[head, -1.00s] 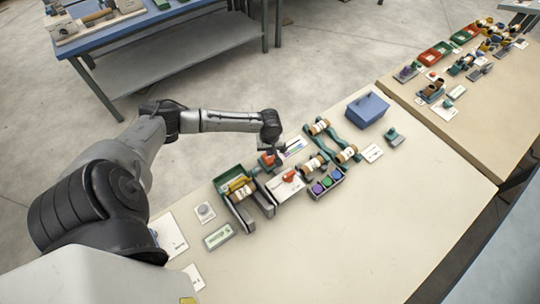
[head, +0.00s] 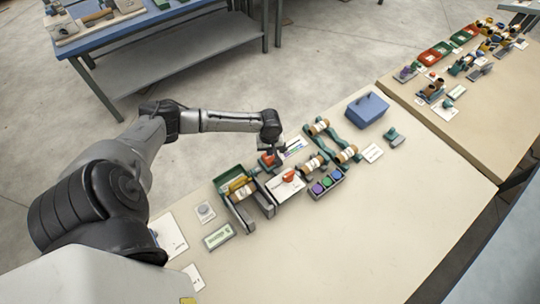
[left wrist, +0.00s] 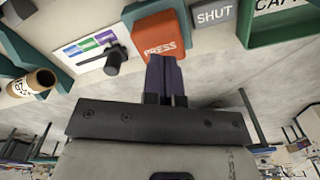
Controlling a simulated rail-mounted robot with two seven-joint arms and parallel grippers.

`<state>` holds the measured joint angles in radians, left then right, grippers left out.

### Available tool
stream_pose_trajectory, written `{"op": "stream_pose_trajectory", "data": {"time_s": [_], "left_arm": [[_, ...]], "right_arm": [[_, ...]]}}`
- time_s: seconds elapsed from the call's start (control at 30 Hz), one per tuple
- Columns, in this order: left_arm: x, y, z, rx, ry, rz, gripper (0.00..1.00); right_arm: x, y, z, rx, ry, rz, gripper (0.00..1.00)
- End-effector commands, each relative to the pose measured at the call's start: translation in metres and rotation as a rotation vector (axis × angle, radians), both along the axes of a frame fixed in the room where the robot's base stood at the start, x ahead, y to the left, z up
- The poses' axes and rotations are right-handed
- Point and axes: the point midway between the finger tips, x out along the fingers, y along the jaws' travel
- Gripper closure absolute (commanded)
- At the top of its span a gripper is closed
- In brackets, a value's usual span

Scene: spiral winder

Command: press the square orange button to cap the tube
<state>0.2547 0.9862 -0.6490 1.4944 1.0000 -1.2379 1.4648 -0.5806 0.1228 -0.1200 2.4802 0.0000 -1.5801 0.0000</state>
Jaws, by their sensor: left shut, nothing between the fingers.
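The square orange button (left wrist: 160,36) is marked PRESS and sits on a teal base in the left wrist view. In the head view the orange button (head: 267,159) shows beside the winder, partly under my left gripper (head: 271,153). My left gripper (left wrist: 163,62) is shut and empty. Its fingertips are at the button's near edge in the wrist view; I cannot tell whether they press it. A pale tube (head: 243,191) lies in the machine left of the button. My right gripper is not in view.
A grey SHUT label (left wrist: 213,15) and a green tray (left wrist: 268,32) are right of the button in the wrist view. A dark knob (left wrist: 116,58) and a brown tube (left wrist: 38,80) are left. The front of the beige table (head: 350,235) is clear.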

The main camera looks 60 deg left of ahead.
Motion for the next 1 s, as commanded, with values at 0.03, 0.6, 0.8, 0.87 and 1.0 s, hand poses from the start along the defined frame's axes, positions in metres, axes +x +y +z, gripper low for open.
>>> {"op": "stream_pose_trajectory", "data": {"time_s": [0.03,0.6,0.8,0.87,1.0], "left_arm": [[0.0,0.0,0.0,0.0,0.0,0.0,1.0],[0.0,0.0,-0.013,-0.001,0.0,0.001,1.0],[0.0,0.0,-0.019,-0.001,0.0,0.0,1.0],[0.0,0.0,-0.02,0.0,0.0,0.0,1.0],[0.0,0.0,-0.024,0.0,0.0,0.0,1.0]], "right_arm": [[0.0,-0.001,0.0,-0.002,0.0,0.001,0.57],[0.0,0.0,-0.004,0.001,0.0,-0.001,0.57],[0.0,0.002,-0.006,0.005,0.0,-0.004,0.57],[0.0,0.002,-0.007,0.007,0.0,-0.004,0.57],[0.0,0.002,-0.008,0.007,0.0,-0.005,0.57]]}}
